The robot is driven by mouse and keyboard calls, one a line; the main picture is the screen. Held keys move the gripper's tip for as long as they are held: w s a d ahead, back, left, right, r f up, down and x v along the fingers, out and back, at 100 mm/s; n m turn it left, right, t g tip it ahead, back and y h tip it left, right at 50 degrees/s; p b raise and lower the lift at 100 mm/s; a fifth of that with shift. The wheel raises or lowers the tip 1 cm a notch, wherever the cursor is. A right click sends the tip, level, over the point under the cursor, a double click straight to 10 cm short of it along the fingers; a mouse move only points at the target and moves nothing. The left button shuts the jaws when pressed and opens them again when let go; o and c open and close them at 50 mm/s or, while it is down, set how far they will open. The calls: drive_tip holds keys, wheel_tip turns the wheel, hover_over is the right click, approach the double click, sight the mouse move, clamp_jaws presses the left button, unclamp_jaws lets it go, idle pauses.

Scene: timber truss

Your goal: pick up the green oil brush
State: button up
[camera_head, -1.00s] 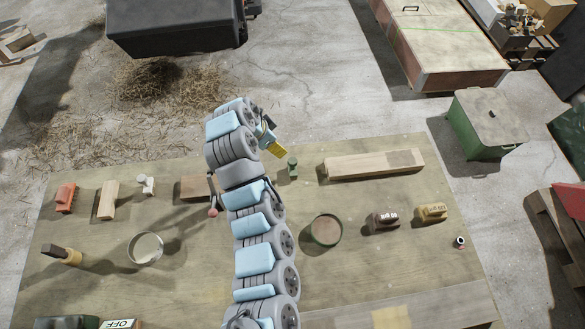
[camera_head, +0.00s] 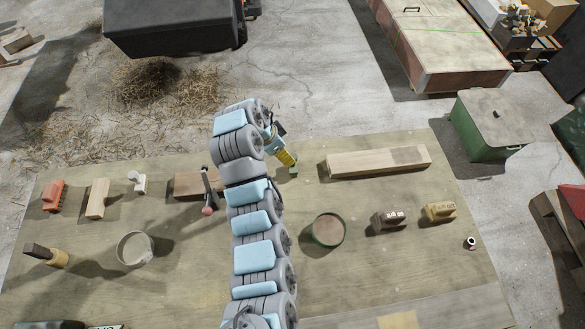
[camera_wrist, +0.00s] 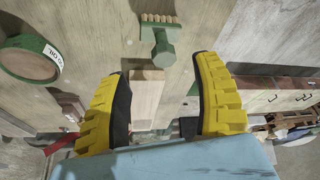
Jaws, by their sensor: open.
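The green oil brush (camera_head: 294,169) stands on the board, partly covered by my gripper (camera_head: 286,157) in the head view. In the wrist view the green brush (camera_wrist: 160,42) shows a green handle and a row of tan bristles at the top centre. My gripper's two yellow-and-black fingers (camera_wrist: 161,80) are wide apart with nothing held between them. The brush lies just beyond the fingertips and roughly midway between them, apart from both as far as I can see.
A pale timber beam (camera_head: 375,161) lies just right of the brush. A round green-rimmed tin (camera_head: 328,230) is nearer, and it shows labelled in the wrist view (camera_wrist: 30,62). A dark wood block with a hammer-like tool (camera_head: 207,190) lies left. Brown (camera_head: 388,220) and yellow (camera_head: 440,211) blocks stand right.

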drive_tip(key=shift+p+x, duration=1.35)
drive_tip(key=shift+x, duration=3.15)
drive_tip(key=shift+w, duration=0.15)
drive_tip(key=shift+c, duration=0.4)
clamp_jaws()
